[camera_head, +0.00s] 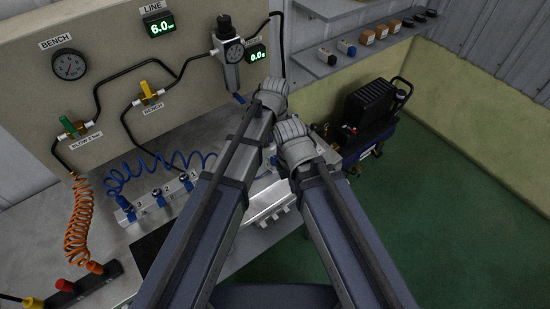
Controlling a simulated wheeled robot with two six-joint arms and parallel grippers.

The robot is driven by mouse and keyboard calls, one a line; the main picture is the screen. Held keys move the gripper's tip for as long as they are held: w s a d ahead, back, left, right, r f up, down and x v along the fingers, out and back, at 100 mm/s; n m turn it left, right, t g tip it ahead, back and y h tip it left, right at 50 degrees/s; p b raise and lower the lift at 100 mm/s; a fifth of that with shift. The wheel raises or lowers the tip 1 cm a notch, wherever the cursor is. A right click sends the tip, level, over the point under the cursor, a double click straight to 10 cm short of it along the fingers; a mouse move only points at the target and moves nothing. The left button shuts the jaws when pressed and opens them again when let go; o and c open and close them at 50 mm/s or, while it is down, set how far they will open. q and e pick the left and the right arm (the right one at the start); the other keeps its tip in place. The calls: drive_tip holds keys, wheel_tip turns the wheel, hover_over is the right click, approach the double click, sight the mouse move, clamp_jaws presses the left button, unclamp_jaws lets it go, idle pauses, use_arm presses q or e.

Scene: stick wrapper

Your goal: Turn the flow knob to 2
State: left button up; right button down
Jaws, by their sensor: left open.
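No knob with a readable flow label shows. A black-topped knob (224,26) stands upright on the regulator (232,70), which has a round gauge, on the back panel. A white valve block (160,201) on the bench carries several numbered blue fittings, with a "2" readable near its middle. My arms cross the middle of the view and cover the bench to the right of this block. My left gripper is open, largely hidden by my arm links, with no object seen in it. My right gripper is hidden behind my arms.
A line display (160,25) reads 6.0 and a smaller display (257,54) reads 0.0. A bench gauge (69,64), a green valve handle (70,126) and a yellow valve handle (149,91) are on the panel. An orange coiled hose (78,220) hangs left. A black compressor (369,108) stands right.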

sight(275, 159)
use_arm(q)
wheel_tip(275, 159, down, 7)
drive_tip(key=b, duration=0.6)
drive_tip(key=shift+b, duration=0.3)
clamp_jaws()
